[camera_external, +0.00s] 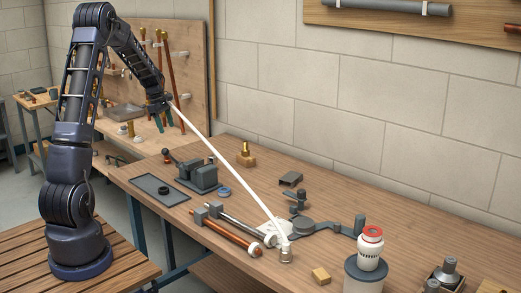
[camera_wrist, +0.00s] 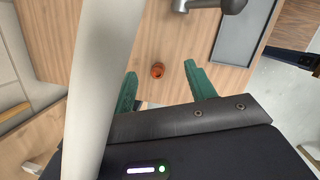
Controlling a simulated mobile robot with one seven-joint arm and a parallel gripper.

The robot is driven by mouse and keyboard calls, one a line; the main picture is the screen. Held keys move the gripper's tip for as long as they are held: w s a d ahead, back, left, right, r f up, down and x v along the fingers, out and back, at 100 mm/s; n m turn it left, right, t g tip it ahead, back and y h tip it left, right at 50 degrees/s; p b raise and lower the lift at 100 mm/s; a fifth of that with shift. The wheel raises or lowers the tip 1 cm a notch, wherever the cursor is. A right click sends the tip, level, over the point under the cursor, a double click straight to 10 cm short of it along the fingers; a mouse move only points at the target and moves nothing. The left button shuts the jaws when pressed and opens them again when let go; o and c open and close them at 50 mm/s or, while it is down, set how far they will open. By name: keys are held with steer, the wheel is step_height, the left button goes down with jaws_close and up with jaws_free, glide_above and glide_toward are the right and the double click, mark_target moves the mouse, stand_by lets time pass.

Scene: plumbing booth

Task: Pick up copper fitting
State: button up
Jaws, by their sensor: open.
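The copper fitting (camera_wrist: 157,70) is a small orange-brown ring-like piece on the wooden bench top in the wrist view. It shows between the two green fingertips of my gripper (camera_wrist: 160,67), close to the bench edge. The fingers are apart with nothing between them, and the bench lies some way beyond them. In the external view my gripper (camera_external: 168,121) hangs high above the back left of the bench. A small reddish spot (camera_external: 167,153) below it may be the fitting; I cannot tell for sure.
A long white tube (camera_external: 225,163) slants from beside my gripper to the bench; it crosses the left of the wrist view (camera_wrist: 98,80). A grey tray (camera_external: 160,191) and a vise (camera_external: 199,176) stand close to the fitting's area. Copper pipes (camera_external: 176,91) stand behind.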

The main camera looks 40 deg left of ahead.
mark_target(167, 158)
steer(key=a+f+n, duration=0.3)
steer(key=a+f, duration=0.4)
steer(key=x, duration=1)
steer(key=shift+w+d+f, duration=0.15)
steer(key=shift+w+d, duration=0.15)
steer(key=shift+d, duration=0.05)
steer(key=c, duration=1)
